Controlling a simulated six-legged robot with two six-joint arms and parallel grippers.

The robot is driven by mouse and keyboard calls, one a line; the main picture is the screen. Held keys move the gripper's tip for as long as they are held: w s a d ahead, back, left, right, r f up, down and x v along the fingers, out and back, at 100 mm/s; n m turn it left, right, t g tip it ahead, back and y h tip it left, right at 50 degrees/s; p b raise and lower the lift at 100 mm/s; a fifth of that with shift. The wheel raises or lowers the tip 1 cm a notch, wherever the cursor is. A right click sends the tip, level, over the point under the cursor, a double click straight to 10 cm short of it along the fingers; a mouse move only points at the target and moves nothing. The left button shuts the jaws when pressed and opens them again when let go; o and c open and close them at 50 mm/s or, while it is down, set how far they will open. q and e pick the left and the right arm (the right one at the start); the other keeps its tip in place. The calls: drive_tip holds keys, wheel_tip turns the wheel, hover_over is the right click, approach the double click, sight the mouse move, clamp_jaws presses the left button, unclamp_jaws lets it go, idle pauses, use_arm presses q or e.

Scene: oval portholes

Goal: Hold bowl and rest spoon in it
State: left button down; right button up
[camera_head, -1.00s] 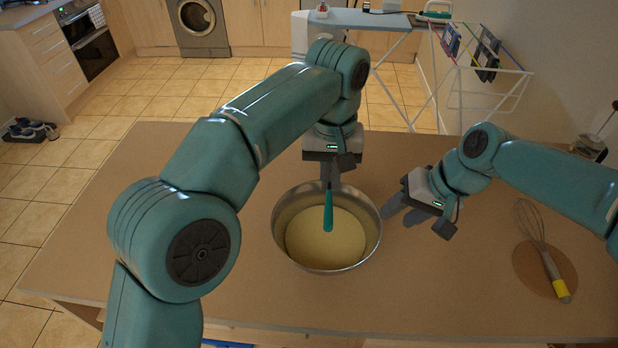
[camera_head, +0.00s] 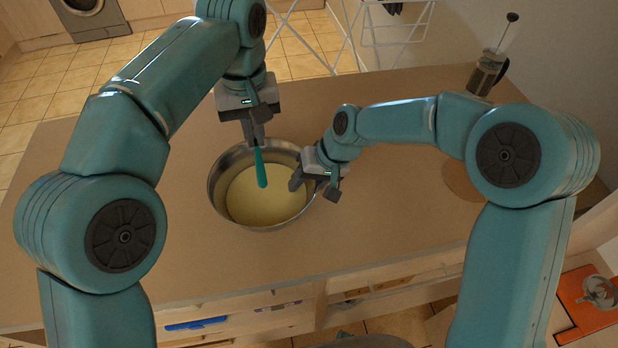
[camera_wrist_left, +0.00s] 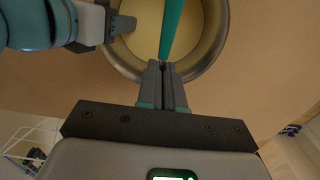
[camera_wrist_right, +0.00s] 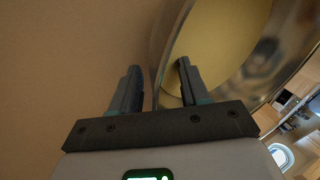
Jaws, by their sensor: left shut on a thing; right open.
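A steel bowl (camera_head: 213,184) with pale yellow batter stands on the brown table; its wall also shows in the right wrist view (camera_wrist_right: 262,55). My left gripper (camera_head: 258,140) is shut on the teal spoon (camera_head: 262,170) above the bowl's far rim. The spoon hangs over the batter, and it also shows in the left wrist view (camera_wrist_left: 172,30); I cannot tell whether its end touches the batter. My right gripper (camera_head: 298,172) is open at the bowl's right rim. In the right wrist view, one finger is outside the wall and the other over the inside.
A brown round mat (camera_head: 460,180) lies partly behind my right arm. A French press (camera_head: 487,72) stands at the table's far right corner. A white drying rack (camera_head: 395,30) is behind the table. The table left of the bowl is clear.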

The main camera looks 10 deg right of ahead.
drive_tip(key=shift+c, duration=0.5)
clamp_jaws()
use_arm(q)
drive_tip(key=shift+f, duration=6.35)
drive_tip(key=c, duration=1.2)
unclamp_jaws()
drive_tip(key=shift+r, duration=0.1)
wheel_tip(320, 180, up, 12)
drive_tip(key=shift+f, duration=0.1)
